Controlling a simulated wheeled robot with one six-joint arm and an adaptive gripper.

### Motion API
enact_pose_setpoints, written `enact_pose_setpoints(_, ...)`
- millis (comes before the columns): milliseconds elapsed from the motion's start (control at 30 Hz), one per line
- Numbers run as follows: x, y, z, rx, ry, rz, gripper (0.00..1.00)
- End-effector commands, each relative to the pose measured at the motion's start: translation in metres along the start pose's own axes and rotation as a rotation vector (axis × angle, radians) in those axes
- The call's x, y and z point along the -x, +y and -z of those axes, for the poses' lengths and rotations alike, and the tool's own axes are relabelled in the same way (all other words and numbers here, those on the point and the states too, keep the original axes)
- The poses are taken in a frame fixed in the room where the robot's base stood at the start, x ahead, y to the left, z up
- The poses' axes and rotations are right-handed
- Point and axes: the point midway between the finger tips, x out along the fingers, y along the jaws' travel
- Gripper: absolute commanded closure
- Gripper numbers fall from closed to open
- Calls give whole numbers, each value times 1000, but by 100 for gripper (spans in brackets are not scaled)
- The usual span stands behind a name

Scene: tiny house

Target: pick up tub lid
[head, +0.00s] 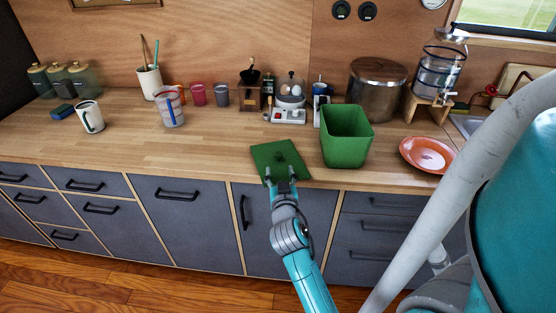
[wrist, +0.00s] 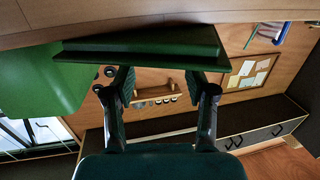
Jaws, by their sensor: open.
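In the wrist view the lid (wrist: 140,45) spans the top, beyond the fingertips of my gripper (wrist: 160,88). Nothing is held. I cannot tell whether the fingertips touch the lid. The green tub (wrist: 45,85) also shows at the left there.
An orange plate (head: 427,154) lies right of the tub. A steel pot (head: 377,90), an egg cooker (head: 289,100) and a coffee grinder (head: 250,97) stand behind. A striped glass (head: 169,108) and a white mug (head: 90,117) stand left. The counter left of the lid is clear.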

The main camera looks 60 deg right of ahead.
Motion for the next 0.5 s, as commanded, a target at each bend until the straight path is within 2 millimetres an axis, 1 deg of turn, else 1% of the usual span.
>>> enact_pose_setpoints(33, -9, 1, 1, -2, 2, -2, 44)
enact_pose_setpoints(100, -19, 1, 1, -1, 1, -2, 44)
enact_pose_setpoints(200, -30, 1, 0, -2, 0, -1, 44)
enact_pose_setpoints(367, -40, 1, 1, 0, 1, -1, 44)
enact_pose_setpoints(500, -53, 2, 3, -2, 2, -1, 44)
